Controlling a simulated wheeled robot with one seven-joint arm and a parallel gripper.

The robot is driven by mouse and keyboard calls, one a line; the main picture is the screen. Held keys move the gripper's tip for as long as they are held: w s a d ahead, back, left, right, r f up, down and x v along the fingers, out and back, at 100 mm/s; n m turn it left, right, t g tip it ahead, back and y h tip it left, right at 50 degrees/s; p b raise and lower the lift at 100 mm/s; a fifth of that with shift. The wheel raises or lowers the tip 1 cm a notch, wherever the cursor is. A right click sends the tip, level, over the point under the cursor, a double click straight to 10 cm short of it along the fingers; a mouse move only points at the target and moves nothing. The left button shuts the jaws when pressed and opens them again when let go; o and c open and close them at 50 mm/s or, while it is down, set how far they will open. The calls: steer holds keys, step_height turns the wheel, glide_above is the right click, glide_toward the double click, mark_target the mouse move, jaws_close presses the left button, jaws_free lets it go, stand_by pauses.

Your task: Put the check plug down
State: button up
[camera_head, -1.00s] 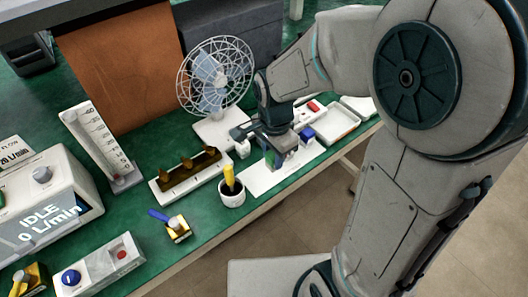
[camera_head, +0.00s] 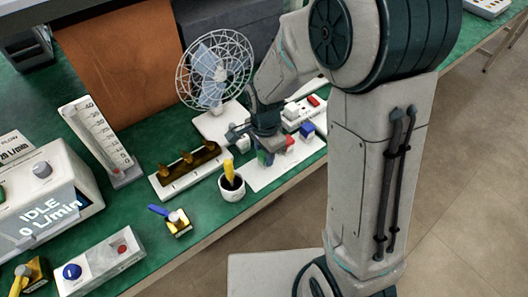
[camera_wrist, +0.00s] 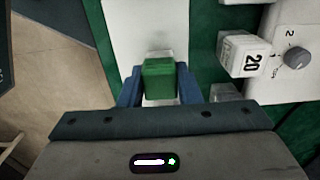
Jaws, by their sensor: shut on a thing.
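My gripper (camera_head: 265,153) is shut on a green block, which I take for the check plug (camera_wrist: 160,82). In the wrist view the green block sits between my two blue fingers, with a pale, clear part showing around it. My gripper is low over the left half of a white board (camera_head: 262,183), which also shows in the wrist view (camera_wrist: 135,22). I cannot tell whether the plug touches the board. A red block (camera_head: 290,142) and a blue block (camera_head: 307,131) are on the board to the right of my gripper.
A white cup with a yellow-handled tool (camera_head: 231,185) stands close left of the board. A white rack with brass pieces (camera_head: 188,170) and a fan (camera_head: 212,75) are beyond. In the wrist view a white block marked 20 (camera_wrist: 245,57) lies right of the plug, near a knobbed unit (camera_wrist: 290,55).

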steer(key=shift+f, duration=0.2)
steer(key=o, duration=1)
steer(key=shift+r, duration=0.1)
step_height(320, 180, up, 12)
steer(key=s+d+r+n+t, duration=0.1)
steer(key=s+d+n, duration=0.2)
steer(key=s+d, duration=0.1)
steer(key=s+d+r+n+t, duration=0.1)
steer(key=s+d+n, duration=0.2)
steer(key=s+n, duration=0.1)
steer(key=s+d+r+n+p, duration=0.1)
steer(key=s+d+r+n, duration=0.1)
steer(key=s+d+n, duration=0.2)
steer(key=shift+d+r+t, duration=0.1)
steer(key=shift+d+t, duration=0.25)
steer(key=shift+t, duration=0.05)
